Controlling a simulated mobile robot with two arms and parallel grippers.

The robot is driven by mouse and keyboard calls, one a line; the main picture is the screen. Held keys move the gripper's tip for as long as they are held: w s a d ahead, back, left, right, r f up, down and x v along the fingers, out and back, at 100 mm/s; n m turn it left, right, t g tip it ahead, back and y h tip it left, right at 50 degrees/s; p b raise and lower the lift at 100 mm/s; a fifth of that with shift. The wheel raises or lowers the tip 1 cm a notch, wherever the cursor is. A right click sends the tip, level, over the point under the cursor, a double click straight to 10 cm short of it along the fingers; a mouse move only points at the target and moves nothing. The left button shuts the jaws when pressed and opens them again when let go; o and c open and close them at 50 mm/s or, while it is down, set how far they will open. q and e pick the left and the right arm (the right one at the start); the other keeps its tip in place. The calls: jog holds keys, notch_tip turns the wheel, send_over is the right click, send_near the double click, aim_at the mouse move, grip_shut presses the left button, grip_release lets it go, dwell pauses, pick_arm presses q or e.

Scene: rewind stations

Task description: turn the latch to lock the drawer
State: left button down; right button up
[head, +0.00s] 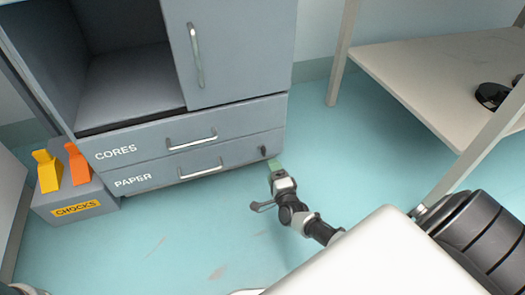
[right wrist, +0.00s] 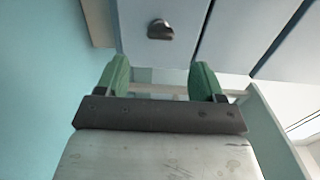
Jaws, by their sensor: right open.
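The grey cabinet has two drawers, CORES (head: 150,143) above and PAPER (head: 155,173) below, and both look pushed in. A small dark latch (head: 263,151) sits at the right end of the PAPER drawer front. In the right wrist view the latch (right wrist: 160,30) is a short metal lever, in front of and roughly between the fingertips. My right gripper (head: 273,165) is just in front of the latch. Its green fingers (right wrist: 160,78) are apart with nothing between them, and a gap to the latch shows.
Drawer handles (head: 192,141) stick out left of the latch. A CHOCKS box (head: 75,210) with yellow and orange chocks stands at the left. A pale table (head: 430,75) is at the right. Blue-green floor (head: 170,245) is clear before the cabinet.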

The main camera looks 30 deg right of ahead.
aim_at(265, 154)
jog(key=b+x, duration=0.4)
jog(key=x, duration=0.3)
jog(key=shift+w+f, duration=0.15)
jog(key=shift+w, duration=0.1)
jog(key=shift+w+d+b, duration=0.15)
jog(key=shift+w+b, duration=0.15)
jog(key=shift+w, duration=0.35)
jog(key=shift+r, duration=0.2)
jog(key=c, duration=0.9)
